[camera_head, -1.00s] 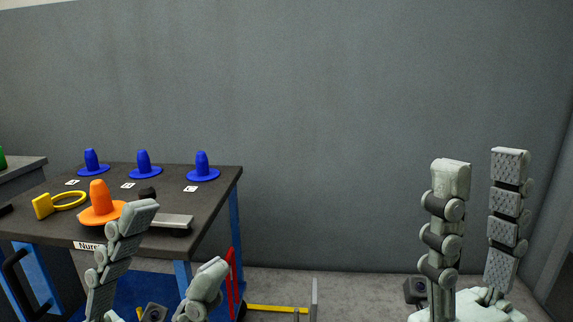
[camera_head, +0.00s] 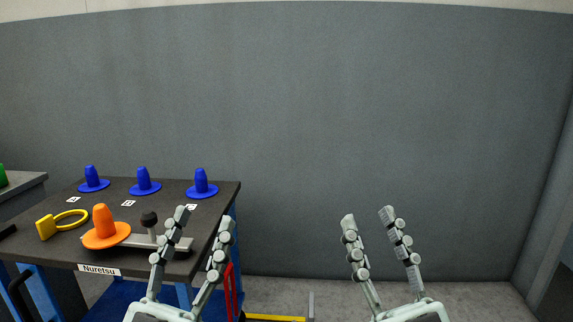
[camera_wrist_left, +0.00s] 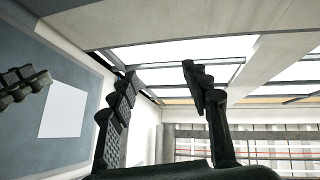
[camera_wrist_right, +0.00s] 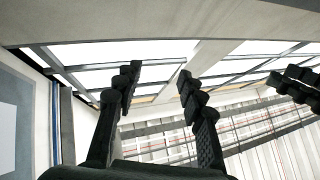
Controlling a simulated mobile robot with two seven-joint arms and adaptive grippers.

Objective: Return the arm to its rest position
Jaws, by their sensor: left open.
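My left gripper (camera_head: 204,222) is at the lower middle-left of the head view, pointing up, in front of the table's right part. Its fingers are apart and nothing is between them. In the left wrist view its fingers (camera_wrist_left: 157,85) are spread, with the ceiling windows behind. My right gripper (camera_head: 368,215) stands upright at the lower right of the head view, in front of the bare wall. Its fingers are apart and empty, and they also show spread in the right wrist view (camera_wrist_right: 156,85).
A red handle (camera_head: 229,290) stands by the table's right side. The floor right of it is mostly clear.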

